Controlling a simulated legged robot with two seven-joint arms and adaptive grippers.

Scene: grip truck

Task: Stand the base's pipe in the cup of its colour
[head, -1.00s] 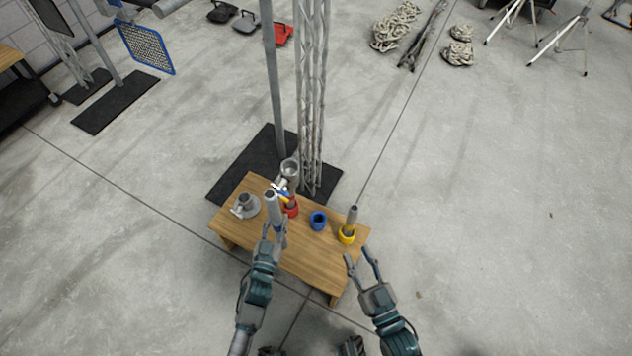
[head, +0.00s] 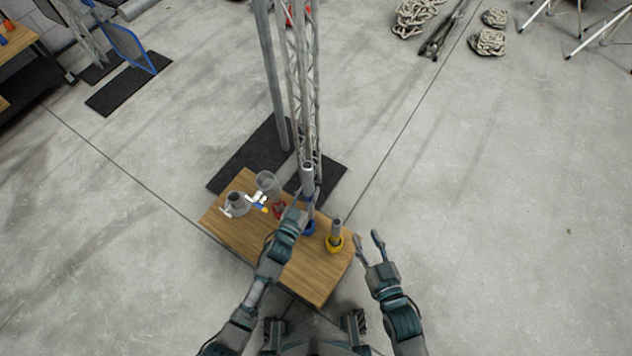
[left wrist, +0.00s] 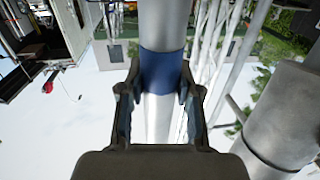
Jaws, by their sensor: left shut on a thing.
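My left gripper (head: 303,203) is shut on a grey pipe (head: 308,175), held upright at the blue cup (head: 309,228). The left wrist view shows the pipe's blue band (left wrist: 161,68) between the fingers. Whether the pipe's lower end is inside the cup is hidden. A yellow cup (head: 334,246), with another grey pipe (head: 337,228) standing in it, is to the right. A red cup (head: 279,212) is to the left, partly covered. The grey base (head: 236,206) sits at the table's left end. My right gripper (head: 367,238) is open and empty, off the table's right edge.
The wooden table (head: 310,278) has clear room at its front. A grey cylinder (head: 267,183) stands near its back edge. A metal truss (head: 302,90) and a pole (head: 272,75) rise just behind the table.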

